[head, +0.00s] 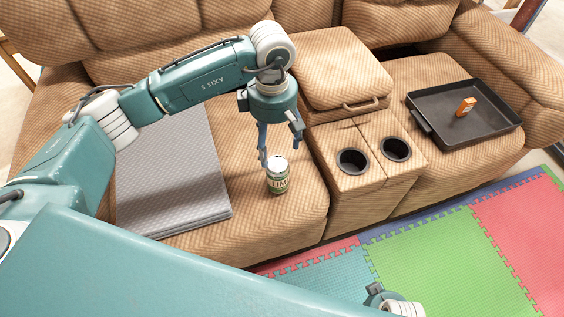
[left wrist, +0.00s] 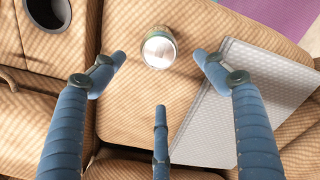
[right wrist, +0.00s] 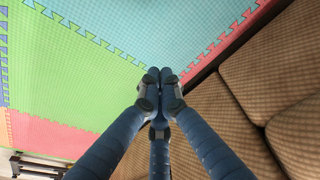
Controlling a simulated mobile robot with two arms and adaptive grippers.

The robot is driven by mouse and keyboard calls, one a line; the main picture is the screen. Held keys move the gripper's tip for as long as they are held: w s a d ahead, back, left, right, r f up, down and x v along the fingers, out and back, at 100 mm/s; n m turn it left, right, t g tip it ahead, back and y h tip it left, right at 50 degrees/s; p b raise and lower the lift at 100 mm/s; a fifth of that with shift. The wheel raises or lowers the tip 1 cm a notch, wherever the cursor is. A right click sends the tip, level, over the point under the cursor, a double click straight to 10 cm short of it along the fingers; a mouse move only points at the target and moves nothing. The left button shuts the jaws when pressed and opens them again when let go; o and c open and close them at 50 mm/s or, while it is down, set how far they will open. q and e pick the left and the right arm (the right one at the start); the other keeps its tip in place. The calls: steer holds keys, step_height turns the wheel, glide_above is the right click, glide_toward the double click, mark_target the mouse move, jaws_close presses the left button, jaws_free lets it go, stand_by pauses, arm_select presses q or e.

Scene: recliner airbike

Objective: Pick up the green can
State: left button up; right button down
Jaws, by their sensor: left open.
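The green can (head: 277,178), with a pale label and silver lid, stands upright on the left sofa seat, near its front right corner. In the left wrist view the can (left wrist: 159,48) shows from above, just beyond the fingertips. My left gripper (head: 280,146) is open and empty above and slightly behind the can. In the left wrist view its blue fingers (left wrist: 160,70) are spread, with the can apart from them. My right gripper (right wrist: 160,76) has its fingertips together with nothing visible between them, over the floor mat near the sofa front.
A grey quilted pad (head: 170,175) lies left of the can. A console with two cup holders (head: 352,162) is on its right. A black tray (head: 450,122) with a small orange box (head: 466,106) sits on the right seat. Coloured foam mats (head: 440,255) cover the floor.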

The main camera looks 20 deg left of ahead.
mark_target(277, 163)
arm_select(q)
steer(key=f, duration=0.5)
steer(key=shift+s, duration=0.35)
steer(key=f, duration=0.3)
steer(key=f+b, duration=0.1)
steer(key=shift+d+f, duration=0.35)
steer(key=shift+f, duration=0.05)
steer(key=shift+w+f, duration=0.1)
steer(key=shift+f, duration=0.1)
steer(key=shift+r, duration=0.1)
steer(key=c, duration=1.6)
arm_select(e)
steer(key=r, duration=0.3)
steer(key=shift+w+r, duration=0.25)
steer(key=shift+w, duration=0.05)
